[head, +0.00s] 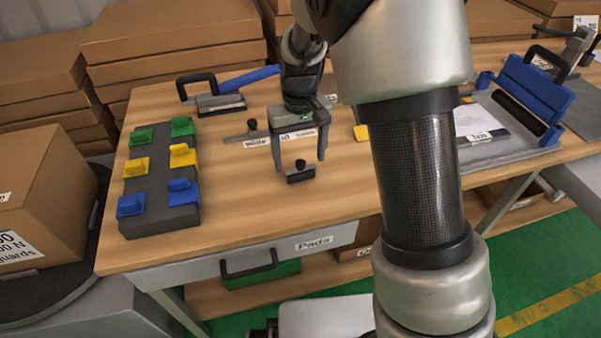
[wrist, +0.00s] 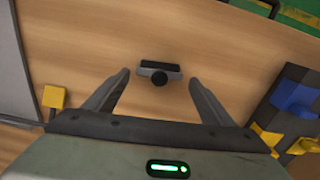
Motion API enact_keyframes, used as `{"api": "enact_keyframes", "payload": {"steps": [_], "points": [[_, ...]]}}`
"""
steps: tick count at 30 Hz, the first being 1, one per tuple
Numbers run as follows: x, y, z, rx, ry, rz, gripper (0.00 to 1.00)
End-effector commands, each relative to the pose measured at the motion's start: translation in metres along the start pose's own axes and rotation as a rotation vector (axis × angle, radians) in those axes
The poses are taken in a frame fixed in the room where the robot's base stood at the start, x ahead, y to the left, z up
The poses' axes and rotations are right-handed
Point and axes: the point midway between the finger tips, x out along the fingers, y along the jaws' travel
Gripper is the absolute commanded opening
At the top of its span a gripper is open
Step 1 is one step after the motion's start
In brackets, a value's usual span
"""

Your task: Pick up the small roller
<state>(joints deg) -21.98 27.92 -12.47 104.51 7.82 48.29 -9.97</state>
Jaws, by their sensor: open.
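A small dark roller (head: 300,175) with a round black knob on top lies on the wooden table (head: 235,235). In the wrist view the small roller (wrist: 159,73) sits ahead of the fingertips, centred between them. My gripper (head: 299,165) is open and empty, pointing down over the table by the roller. In the wrist view both fingers of my gripper (wrist: 158,75) are spread apart, with the roller framed between them and neither finger seen touching it. The exact height of the fingertips above the table is hard to tell.
A dark block with green, yellow and blue pieces (head: 160,205) stands left. A longer dark tool (head: 240,136) lies behind the roller. A black-handled tool (head: 217,103) is at the back. A blue clamp device (head: 535,90) stands right. Bare wood surrounds the roller in front.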

Motion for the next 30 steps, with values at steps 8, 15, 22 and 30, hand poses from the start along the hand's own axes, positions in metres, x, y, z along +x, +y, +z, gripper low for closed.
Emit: {"api": "enact_keyframes", "payload": {"steps": [8,15,22,30], "points": [[0.043,0.001,0.003,0.000,-0.004,0.001,0.77],[0.045,0.002,0.003,0.001,-0.002,0.001,0.77],[0.044,0.001,0.003,0.000,-0.002,0.001,0.39],[0.044,0.002,0.002,0.000,-0.001,0.001,0.29]]}}
